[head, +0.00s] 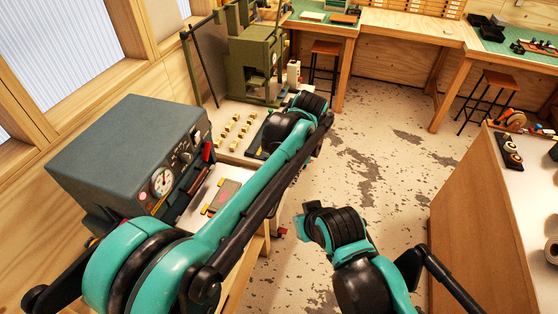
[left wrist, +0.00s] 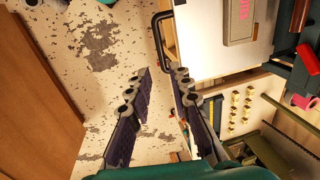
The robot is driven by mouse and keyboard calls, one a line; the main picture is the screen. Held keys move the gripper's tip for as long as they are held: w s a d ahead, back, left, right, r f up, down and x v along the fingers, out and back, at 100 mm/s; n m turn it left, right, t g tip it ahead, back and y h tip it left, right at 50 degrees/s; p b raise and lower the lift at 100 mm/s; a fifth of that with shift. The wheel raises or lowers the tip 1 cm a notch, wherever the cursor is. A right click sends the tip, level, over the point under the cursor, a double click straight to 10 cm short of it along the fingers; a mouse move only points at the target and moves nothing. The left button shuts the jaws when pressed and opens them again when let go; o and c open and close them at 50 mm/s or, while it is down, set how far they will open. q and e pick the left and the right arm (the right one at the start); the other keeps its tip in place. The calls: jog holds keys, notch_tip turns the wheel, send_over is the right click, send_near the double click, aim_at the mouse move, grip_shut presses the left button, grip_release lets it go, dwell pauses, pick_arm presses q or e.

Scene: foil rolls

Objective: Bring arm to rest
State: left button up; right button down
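My left arm (head: 255,180) reaches from the lower left across the workbench, its wrist end above the bench's far part. My left gripper (left wrist: 162,72) shows in the left wrist view with its two dark fingers apart and nothing between them. Floor and the bench edge lie beyond the fingers. In the head view the left fingers cannot be made out clearly behind the wrist. My right arm (head: 350,250) is bent over the floor at the lower middle.
A grey machine with a gauge (head: 130,150) stands on the left bench beside my left arm. Several small brass pieces (head: 230,130) stand near a green press (head: 255,60). A right-hand cabinet (head: 480,220) holds rolls (head: 510,150). Stools (head: 325,48) stand behind; floor between is clear.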

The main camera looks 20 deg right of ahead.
pick_arm(q)
jog(key=s+a+f+n+t+h+b, duration=0.15)
jog(key=a+b, duration=0.25)
jog(key=a, duration=0.6)
jog(key=s+a+f+n+t+b, duration=0.1)
jog(key=a+n+b, duration=0.15)
jog(key=a, duration=0.75)
jog(key=shift+n+t+h, duration=0.25)
jog(key=shift+n+t, duration=0.25)
jog(key=shift+t, duration=0.25)
jog(key=s+a+f+b, duration=0.1)
jog(key=a+f, duration=0.1)
jog(key=a, duration=0.1)
jog(key=s+a+f+b, duration=0.2)
jog(key=a, duration=0.1)
jog(key=s+a+f+b, duration=0.2)
jog(key=a, duration=0.2)
jog(key=shift+s+f, duration=0.1)
jog(key=shift+s, duration=0.15)
jog(key=s+a+f+n+t+b, duration=0.2)
jog(key=s+a+f+b, duration=0.1)
jog(key=s+a+f, duration=0.2)
notch_tip(320, 180, down, 2)
jog(key=shift+s+a, duration=0.2)
jog(key=shift+a, duration=0.5)
